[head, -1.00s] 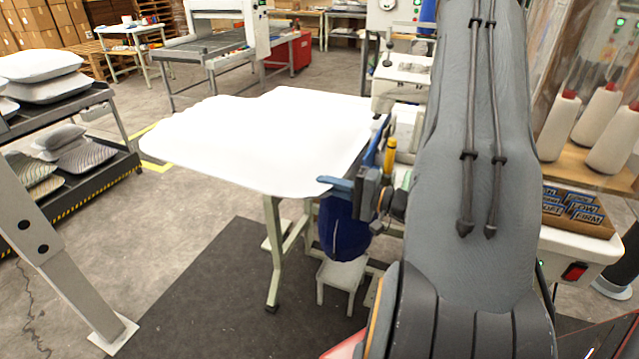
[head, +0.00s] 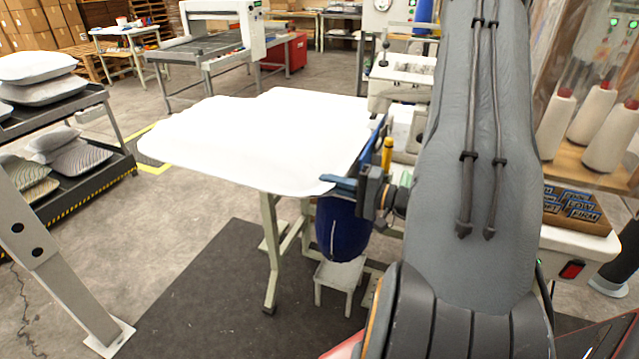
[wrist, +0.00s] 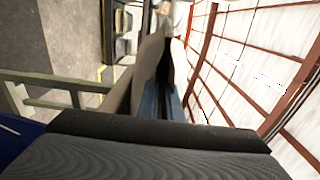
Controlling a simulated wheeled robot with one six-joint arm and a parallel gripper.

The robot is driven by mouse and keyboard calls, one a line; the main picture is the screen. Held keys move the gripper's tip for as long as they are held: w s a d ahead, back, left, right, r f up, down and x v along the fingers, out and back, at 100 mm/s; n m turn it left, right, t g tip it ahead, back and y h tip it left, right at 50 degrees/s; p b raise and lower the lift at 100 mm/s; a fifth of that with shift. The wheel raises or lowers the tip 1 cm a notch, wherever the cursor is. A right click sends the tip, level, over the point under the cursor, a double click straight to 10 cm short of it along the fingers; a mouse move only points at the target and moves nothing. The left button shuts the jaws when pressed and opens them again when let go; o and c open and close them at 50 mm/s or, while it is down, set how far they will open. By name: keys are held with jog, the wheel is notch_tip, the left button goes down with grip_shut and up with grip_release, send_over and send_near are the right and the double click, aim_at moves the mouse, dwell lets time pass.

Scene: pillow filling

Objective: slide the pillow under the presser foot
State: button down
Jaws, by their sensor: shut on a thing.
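A dark blue pillow (head: 340,232) hangs below my gripper (head: 350,184), beside the near right edge of the white table. A thin pale line runs down its face. My gripper is shut on its top edge; the grip itself is partly hidden. In the wrist view the blue fingers (wrist: 172,100) show in the middle, and a bit of the pillow (wrist: 18,142) shows at the left edge. A white machine (head: 402,75) stands behind the table, partly covered by my arm. I cannot make out the presser foot.
The white table (head: 260,145) is overexposed, so its surface detail is lost. A small stool (head: 340,273) stands below the pillow. Thread cones (head: 590,120) and a box of labels (head: 572,203) are at the right. A rack of pillows (head: 50,150) stands at the left.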

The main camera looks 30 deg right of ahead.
jog(key=shift+d, duration=0.1)
jog(key=c, duration=1.9)
grip_release()
jog(key=shift+o, duration=0.2)
jog(key=b+v, duration=0.2)
jog(key=v, duration=0.5)
jog(key=shift+s+b, duration=0.35)
jog(key=shift+s, duration=0.05)
jog(key=shift+d, duration=0.15)
